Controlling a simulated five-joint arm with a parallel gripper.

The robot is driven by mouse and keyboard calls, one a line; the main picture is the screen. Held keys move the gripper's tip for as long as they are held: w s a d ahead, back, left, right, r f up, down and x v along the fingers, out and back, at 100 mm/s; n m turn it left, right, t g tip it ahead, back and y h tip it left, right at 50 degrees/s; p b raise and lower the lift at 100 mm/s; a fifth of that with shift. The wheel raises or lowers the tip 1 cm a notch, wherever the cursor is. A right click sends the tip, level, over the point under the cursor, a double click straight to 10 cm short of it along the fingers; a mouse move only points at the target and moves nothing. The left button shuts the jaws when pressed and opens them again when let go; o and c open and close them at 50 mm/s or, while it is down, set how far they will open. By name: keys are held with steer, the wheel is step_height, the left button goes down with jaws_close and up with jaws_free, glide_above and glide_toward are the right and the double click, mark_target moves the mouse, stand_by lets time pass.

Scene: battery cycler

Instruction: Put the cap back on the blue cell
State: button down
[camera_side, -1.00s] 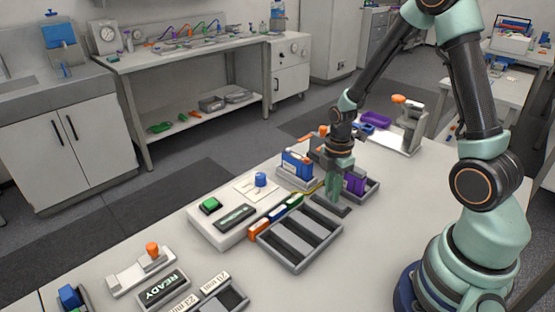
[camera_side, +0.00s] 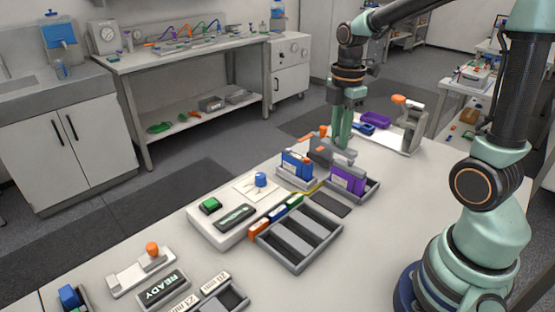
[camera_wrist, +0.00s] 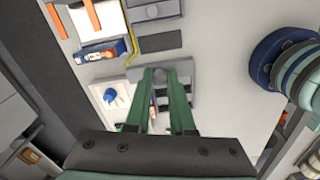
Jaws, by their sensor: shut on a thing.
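The blue cell (camera_side: 297,163) stands in a grey holder (camera_side: 292,182) in the side view, with white on its face. My gripper (camera_side: 343,148) is shut on a grey piece, probably the cap, held above and behind the purple cell (camera_side: 347,180). In the wrist view the fingers (camera_wrist: 160,78) close around this grey piece (camera_wrist: 183,68). It is apart from the blue cell, to its right in the side view. Its underside is hidden, and the gripper partly hides what stands behind.
The purple cell's holder stands right of the blue cell's. In front lie a dark mat (camera_side: 330,205) and a grey slotted tray (camera_side: 300,262). A white box with a green button (camera_side: 210,205) is to the left.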

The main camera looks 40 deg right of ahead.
step_height(320, 180, up, 3)
steer(key=shift+w+r, duration=0.1)
steer(key=shift+w, duration=0.35)
steer(key=w+d+f, duration=0.2)
steer(key=w+f, duration=0.2)
steer(key=w, duration=0.9)
steer(key=shift+s+a+f, duration=0.1)
steer(key=shift+a+f, duration=0.05)
steer(key=shift+f, duration=1.45)
steer(key=shift+s+a+f, duration=0.1)
steer(key=shift+f, duration=1.45)
steer(key=shift+f, duration=0.6)
steer(key=shift+c, duration=1.1)
jaws_free()
steer(key=shift+r, duration=0.1)
step_height(320, 180, up, 7)
